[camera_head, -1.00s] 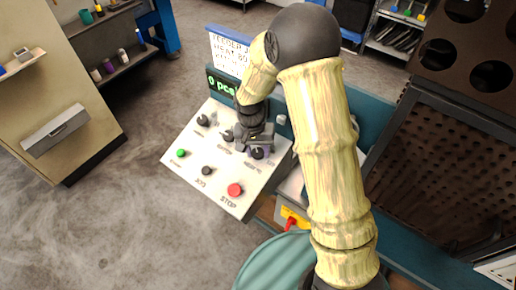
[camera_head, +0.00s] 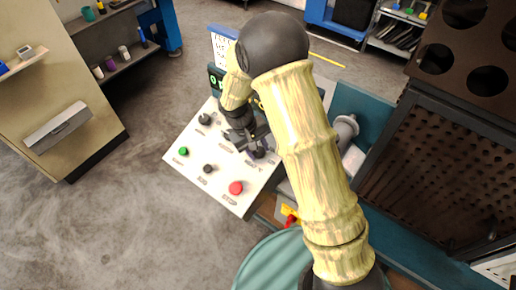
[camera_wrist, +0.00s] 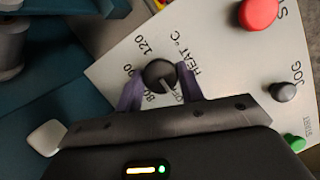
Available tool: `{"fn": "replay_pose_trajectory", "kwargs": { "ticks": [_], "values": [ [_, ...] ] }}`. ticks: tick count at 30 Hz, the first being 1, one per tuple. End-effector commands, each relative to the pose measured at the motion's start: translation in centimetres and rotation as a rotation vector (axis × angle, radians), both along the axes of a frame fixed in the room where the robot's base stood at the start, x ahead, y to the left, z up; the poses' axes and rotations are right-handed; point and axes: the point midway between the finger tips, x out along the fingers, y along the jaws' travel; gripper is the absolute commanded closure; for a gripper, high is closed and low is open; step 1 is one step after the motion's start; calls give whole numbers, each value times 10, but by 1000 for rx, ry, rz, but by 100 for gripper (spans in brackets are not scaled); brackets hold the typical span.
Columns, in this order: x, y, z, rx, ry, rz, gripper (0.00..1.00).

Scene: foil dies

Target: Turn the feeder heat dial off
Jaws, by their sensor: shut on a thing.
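The feeder heat dial (camera_wrist: 158,72) is a dark round knob with a pale pointer line on a white panel marked "HEAT °C", with "80", "120" and "OFF" around it. The pointer is turned toward the "OFF" lettering, which is partly hidden by my gripper. My gripper (camera_wrist: 160,80) is shut on the dial, one purple finger on each side. In the head view, the dial (camera_head: 258,153) is at the right part of the sloped control panel (camera_head: 215,185), with my gripper (camera_head: 255,147) over it.
A red stop button (camera_head: 236,188), a black jog knob (camera_head: 208,169) and a green start button (camera_head: 183,151) are on the same panel. Another dark dial (camera_head: 205,119) is at upper left. A grey cylinder (camera_head: 346,127) stands right of my arm.

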Motion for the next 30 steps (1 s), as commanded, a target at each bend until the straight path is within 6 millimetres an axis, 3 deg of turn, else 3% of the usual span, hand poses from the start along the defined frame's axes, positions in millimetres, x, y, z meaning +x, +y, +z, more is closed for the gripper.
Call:
{"fn": "replay_pose_trajectory", "kwargs": {
  "ticks": [11, 12, 15, 25, 30],
  "values": [
    [3, 2, 2, 3, -7, 12, 85],
    [3, 2, 2, 3, -7, 12, 60],
    [2, 2, 2, 2, -5, 11, 41],
    [1, 2, 2, 1, -2, 9, 41],
    [2, 7, 16, 2, -4, 11, 41]
  ]
}}
